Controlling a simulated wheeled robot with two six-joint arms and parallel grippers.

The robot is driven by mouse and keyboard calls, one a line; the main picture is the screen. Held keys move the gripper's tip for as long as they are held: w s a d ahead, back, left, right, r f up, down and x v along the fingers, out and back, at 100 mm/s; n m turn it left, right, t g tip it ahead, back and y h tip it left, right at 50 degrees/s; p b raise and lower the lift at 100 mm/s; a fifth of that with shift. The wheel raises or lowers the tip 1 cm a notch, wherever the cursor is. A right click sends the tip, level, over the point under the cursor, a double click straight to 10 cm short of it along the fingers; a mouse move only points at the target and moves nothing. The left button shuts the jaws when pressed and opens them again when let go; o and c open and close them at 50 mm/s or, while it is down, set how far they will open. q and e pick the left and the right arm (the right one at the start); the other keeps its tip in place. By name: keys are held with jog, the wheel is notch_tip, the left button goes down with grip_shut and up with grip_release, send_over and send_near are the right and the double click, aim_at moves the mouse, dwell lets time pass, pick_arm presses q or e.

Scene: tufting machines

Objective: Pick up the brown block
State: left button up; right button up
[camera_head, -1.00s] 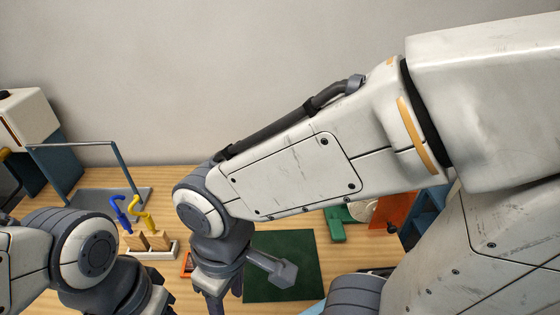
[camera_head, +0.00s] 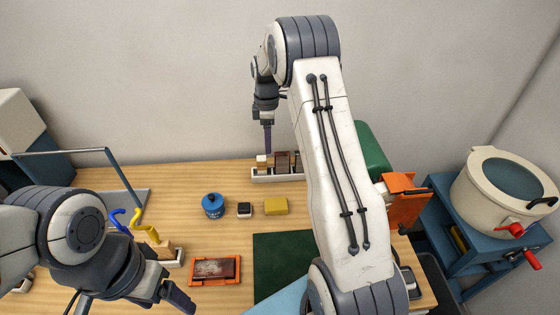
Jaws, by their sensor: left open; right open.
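A reddish-brown flat block (camera_head: 214,268) lies inside an orange tray (camera_head: 205,284) on the wooden table. Dark brown pieces (camera_head: 282,160) also stand in a white rack (camera_head: 268,179) at the back, beside a small pale tan block (camera_head: 261,161). My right gripper (camera_head: 268,148) points down near the left end of that rack, apart from the orange tray; its fingers overlap in this view and nothing shows held. My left gripper (camera_head: 172,295) is open and empty at the front left, left of the orange tray.
A blue jar (camera_head: 213,205), a small dark box (camera_head: 244,209) and a yellow block (camera_head: 276,206) stand mid-table. A green mat (camera_head: 281,255) lies right of the tray. Blue and yellow hooks (camera_head: 146,228) stand at left. A large pot (camera_head: 505,190) is at right.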

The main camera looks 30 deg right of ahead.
send_over(282, 160)
jog(key=shift+w+a+f, duration=0.1)
jog(key=shift+w+f, duration=0.05)
jog(key=shift+f, duration=0.4)
jog(key=shift+w+a+f, duration=0.1)
jog(key=shift+w+f, duration=0.05)
jog(key=shift+f, duration=0.35)
jog(key=f+p, duration=0.1)
jog(key=f, duration=0.1)
jog(key=f+p, duration=0.1)
jog(key=f, duration=0.1)
jog(key=shift+d+f, duration=0.2)
jog(key=shift+f, duration=0.1)
jog(key=f+p, duration=0.2)
jog(key=f, duration=0.1)
jog(key=f+p, duration=0.1)
jog(key=f, duration=0.1)
jog(key=shift+w+d, duration=0.15)
jog(key=shift+d, duration=0.2)
jog(key=shift+f, duration=0.35)
grip_shut()
